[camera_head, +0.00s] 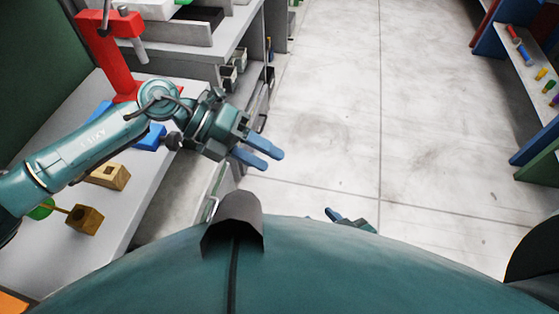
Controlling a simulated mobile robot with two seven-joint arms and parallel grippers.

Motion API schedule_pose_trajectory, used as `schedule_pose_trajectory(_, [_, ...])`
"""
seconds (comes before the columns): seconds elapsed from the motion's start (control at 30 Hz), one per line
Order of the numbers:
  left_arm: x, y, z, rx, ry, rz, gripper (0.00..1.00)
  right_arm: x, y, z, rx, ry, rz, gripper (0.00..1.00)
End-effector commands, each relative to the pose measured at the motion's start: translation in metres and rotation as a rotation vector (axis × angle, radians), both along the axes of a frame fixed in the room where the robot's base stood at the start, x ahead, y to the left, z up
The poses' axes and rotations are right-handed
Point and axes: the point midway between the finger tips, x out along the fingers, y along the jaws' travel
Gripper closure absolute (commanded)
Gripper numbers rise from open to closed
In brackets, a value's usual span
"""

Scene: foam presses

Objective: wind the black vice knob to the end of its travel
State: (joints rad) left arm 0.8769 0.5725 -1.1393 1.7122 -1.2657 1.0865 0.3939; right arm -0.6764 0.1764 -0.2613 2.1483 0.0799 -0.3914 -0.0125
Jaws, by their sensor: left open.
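A blue vice (151,137) sits on the grey bench at the left, partly hidden behind my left forearm. A dark knob (173,141) sticks out from its right side, close to the bench edge. My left gripper (272,158) has its two blue fingers apart and is empty. In the picture it is to the right of the knob, past the bench edge and over the floor, pointing away from the vice. My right gripper (345,218) shows only as small blue and dark parts behind my body, so its jaws cannot be read.
A red press (113,50) stands on the bench behind my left arm. A wooden block (108,176) and another block (85,219) with a green-ended rod lie nearer. Grey shelves (240,30) stand at the back. The floor (390,110) is clear; a shelf (530,70) stands far right.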

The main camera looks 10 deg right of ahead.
Motion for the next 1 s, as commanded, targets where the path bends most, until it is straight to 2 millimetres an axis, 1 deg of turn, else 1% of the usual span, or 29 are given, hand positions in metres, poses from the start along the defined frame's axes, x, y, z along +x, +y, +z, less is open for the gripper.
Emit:
schedule_pose_trajectory(0.03, [-0.005,-0.007,0.002,-0.043,0.023,0.011,0.56,0.0,0.0,-0.001,0.0,0.0,0.0,0.64])
schedule_pose_trajectory(0.1, [-0.009,-0.015,0.006,-0.097,0.048,0.028,0.56,0.0,0.0,-0.001,0.0,0.0,0.0,0.64])
schedule_pose_trajectory(0.3, [-0.014,-0.027,0.015,-0.192,0.096,0.065,0.56,0.0,0.0,-0.001,0.0,0.0,0.0,0.64])
schedule_pose_trajectory(0.67, [-0.015,-0.029,0.017,-0.214,0.107,0.075,0.56,0.0,0.0,-0.001,0.0,0.0,0.0,0.64])
schedule_pose_trajectory(0.83, [-0.015,-0.029,0.017,-0.213,0.107,0.075,0.69,0.0,0.0,-0.001,0.0,0.0,0.0,0.64])
schedule_pose_trajectory(1.0, [-0.012,-0.027,0.012,-0.207,0.085,0.08,0.69,0.0,0.0,-0.005,0.001,-0.001,-0.001,0.64])
